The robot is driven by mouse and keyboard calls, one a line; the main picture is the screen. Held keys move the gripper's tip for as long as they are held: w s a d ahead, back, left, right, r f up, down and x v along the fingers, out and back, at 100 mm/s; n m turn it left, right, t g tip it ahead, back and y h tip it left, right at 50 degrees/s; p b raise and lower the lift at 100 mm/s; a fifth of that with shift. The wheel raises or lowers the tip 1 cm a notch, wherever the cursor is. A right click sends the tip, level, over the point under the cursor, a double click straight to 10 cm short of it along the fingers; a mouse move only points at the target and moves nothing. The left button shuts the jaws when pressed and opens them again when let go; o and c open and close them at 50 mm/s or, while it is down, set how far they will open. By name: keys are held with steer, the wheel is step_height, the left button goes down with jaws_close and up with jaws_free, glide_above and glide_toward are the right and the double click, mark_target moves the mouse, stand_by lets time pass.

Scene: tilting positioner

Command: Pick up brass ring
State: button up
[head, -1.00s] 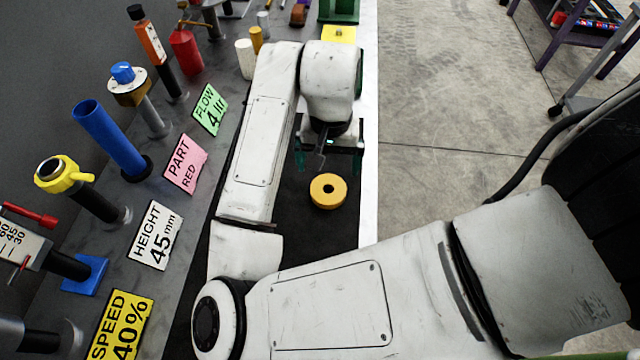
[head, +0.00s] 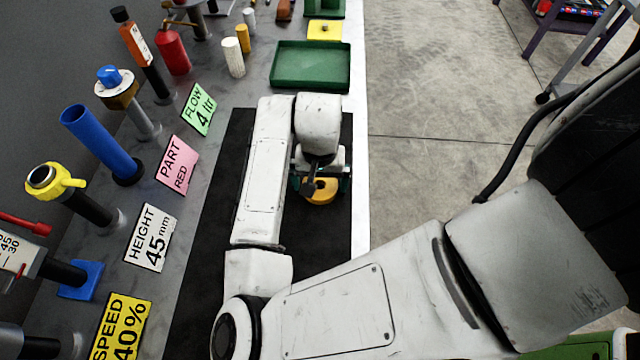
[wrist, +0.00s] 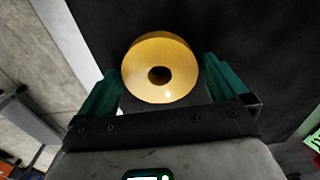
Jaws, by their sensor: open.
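The brass ring (head: 321,191) is a thick yellow disc with a hole in its middle. It lies on the black mat, partly hidden behind my gripper in the head view. In the wrist view the ring (wrist: 160,67) shows whole, between and slightly beyond the fingertips. My gripper (head: 321,187) is over the ring with its fingers apart. In the wrist view my gripper (wrist: 157,82) is open, with one green finger on each side of the ring. I cannot tell whether a finger touches it.
The black mat (head: 215,210) lies on the grey bench. A green tray (head: 310,87) stands beyond my gripper, with a yellow block (head: 324,31) behind it. Label cards, such as a pink one (head: 177,164), and several posts, such as a blue tube (head: 102,143), line the left side.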

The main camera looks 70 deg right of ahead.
steer(key=shift+c, duration=0.4)
steer(key=c, duration=1.3)
steer(key=shift+c, duration=0.4)
steer(key=shift+r, duration=0.2)
